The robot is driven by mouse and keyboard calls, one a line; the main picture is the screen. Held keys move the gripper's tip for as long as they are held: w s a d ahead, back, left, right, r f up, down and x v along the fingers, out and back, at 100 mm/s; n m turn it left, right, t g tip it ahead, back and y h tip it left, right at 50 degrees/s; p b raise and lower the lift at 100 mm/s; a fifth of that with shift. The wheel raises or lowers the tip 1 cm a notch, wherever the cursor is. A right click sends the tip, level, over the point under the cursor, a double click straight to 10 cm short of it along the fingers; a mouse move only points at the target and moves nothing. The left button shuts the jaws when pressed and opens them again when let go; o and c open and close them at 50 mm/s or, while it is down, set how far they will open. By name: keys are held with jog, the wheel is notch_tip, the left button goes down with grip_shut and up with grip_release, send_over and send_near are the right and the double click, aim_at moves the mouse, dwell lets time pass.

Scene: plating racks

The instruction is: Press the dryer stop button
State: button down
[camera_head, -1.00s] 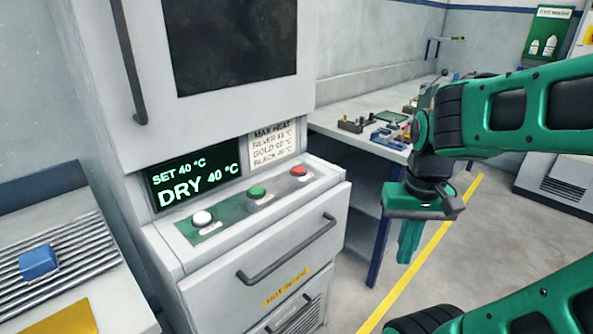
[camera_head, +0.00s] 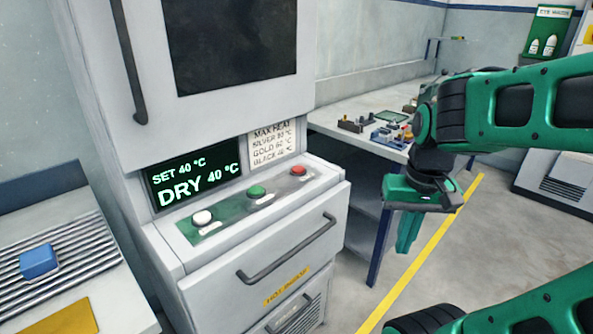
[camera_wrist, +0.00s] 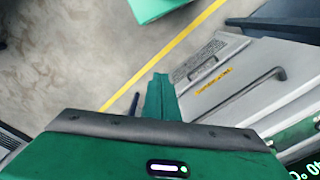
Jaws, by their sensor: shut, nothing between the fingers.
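The dryer (camera_head: 230,265) is a tall grey cabinet left of centre in the head view. Its ledge holds a white button (camera_head: 202,218), a green button (camera_head: 256,191) and a red button (camera_head: 298,170); their labels are too small to read. The display (camera_head: 192,179) reads "SET 40 °C, DRY 40 °C". My gripper (camera_head: 405,247) is shut and empty, pointing down, to the right of the dryer and apart from the buttons. In the wrist view the shut fingers (camera_wrist: 161,98) show, with the dryer's drawer front (camera_wrist: 255,95) to their right; no button shows there.
A heat limit sign (camera_head: 270,145) is beside the display. A bar handle (camera_head: 287,250) sticks out from the drawer front. A workbench (camera_head: 345,137) with small parts stands behind. A blue block (camera_head: 38,261) lies on a ribbed surface at left. Open floor lies right of the dryer.

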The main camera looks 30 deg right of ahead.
jog(key=w+d+r+m+t+h, duration=0.1)
jog(key=w+r+t, duration=0.1)
jog(key=w, duration=0.8)
jog(key=w+d+r+m+t, duration=0.1)
jog(key=w+r+t, duration=0.1)
jog(key=w, duration=0.9)
notch_tip(320, 180, up, 5)
jog(key=m+t, duration=0.2)
jog(key=t, duration=0.3)
send_over(300, 170)
jog(key=shift+w+a, duration=0.1)
jog(key=shift+w, duration=0.05)
jog(key=shift+f, duration=4.35)
jog(key=shift+f, duration=0.1)
jog(key=shift+f, duration=0.3)
